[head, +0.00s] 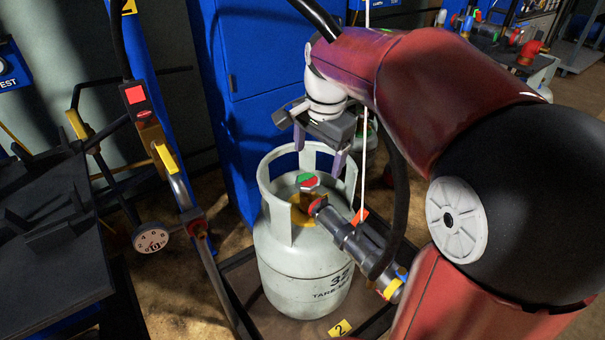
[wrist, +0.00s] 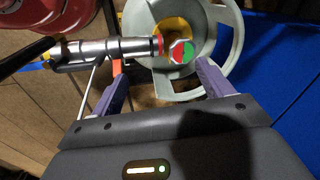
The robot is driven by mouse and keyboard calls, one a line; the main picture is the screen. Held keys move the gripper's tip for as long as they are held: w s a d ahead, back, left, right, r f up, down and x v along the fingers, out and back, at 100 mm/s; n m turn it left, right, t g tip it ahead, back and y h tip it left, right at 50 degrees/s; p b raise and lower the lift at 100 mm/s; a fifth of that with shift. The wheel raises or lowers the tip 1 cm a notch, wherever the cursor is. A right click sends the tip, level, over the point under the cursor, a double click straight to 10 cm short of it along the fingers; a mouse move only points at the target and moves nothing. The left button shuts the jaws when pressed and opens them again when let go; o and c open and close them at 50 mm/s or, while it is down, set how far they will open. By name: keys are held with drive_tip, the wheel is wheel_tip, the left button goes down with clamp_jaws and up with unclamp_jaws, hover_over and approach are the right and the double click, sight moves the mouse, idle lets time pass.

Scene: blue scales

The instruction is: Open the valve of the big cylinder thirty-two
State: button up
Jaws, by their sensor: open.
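The big cylinder (head: 285,262) is pale grey, marked 32, and stands upright on a dark low platform. Its valve knob (head: 307,181), red, green and white, sits inside the open collar at the top; it also shows in the wrist view (wrist: 182,52). A grey metal fitting (head: 345,235) runs from the brass valve body to a hose. My gripper (head: 319,152) is above the collar, apart from the knob, with its purple fingers spread. In the wrist view my gripper (wrist: 163,82) is open and empty, and the knob lies beyond the gap between the fingertips.
The collar (wrist: 228,45) rings the knob with openings in its wall. A blue cabinet (head: 262,100) stands close behind the cylinder. A pressure gauge (head: 151,237) and pipes are at left, beside a dark bench (head: 50,260). A yellow tag (head: 340,328) marked 2 is at the front.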

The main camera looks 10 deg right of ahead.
sight(305, 180)
drive_tip(key=w+f+m, duration=0.1)
drive_tip(key=w, duration=0.1)
drive_tip(key=w+f+m+g, duration=0.1)
drive_tip(key=w+f, duration=0.1)
drive_tip(key=w, duration=0.1)
drive_tip(key=w+f+m+b, duration=0.1)
drive_tip(key=w+f+m, duration=0.1)
drive_tip(key=shift+w+a+g, duration=0.2)
drive_tip(key=shift+a+g, duration=0.05)
drive_tip(key=shift+g, duration=0.05)
drive_tip(key=shift+w+f, duration=0.1)
drive_tip(key=shift+f, duration=0.05)
wheel_tip(305, 180, down, 8)
drive_tip(key=shift+r+b, duration=0.25)
drive_tip(key=shift+b, duration=0.5)
drive_tip(key=shift+c, duration=0.5)
drive_tip(key=c, duration=0.9)
